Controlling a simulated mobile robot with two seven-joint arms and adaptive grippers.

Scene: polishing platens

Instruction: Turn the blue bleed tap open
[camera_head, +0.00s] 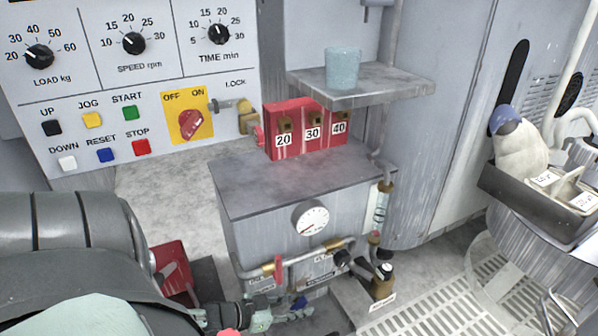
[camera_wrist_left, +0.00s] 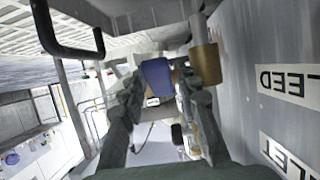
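The blue bleed tap (camera_wrist_left: 157,77) shows in the left wrist view between the fingers of my left gripper (camera_wrist_left: 160,88), next to a brass fitting (camera_wrist_left: 206,64). The fingers stand apart on either side of it, and I cannot tell whether they touch it. In the head view my left gripper (camera_head: 278,314) is low at the front of the grey cabinet, with only a little blue of the tap (camera_head: 299,303) showing at its tip. A "BLEED" label (camera_wrist_left: 285,82) is at the right of the wrist view. My right gripper is not in view.
The grey cabinet (camera_head: 238,190) carries a gauge (camera_head: 311,218), a pipe with a red-handled valve (camera_head: 277,268), and red weights marked 20, 30 and 40. A brass fitting with a black cap (camera_head: 383,281) stands to the right. A shelf (camera_head: 400,88) holds a pale blue cup (camera_head: 342,68).

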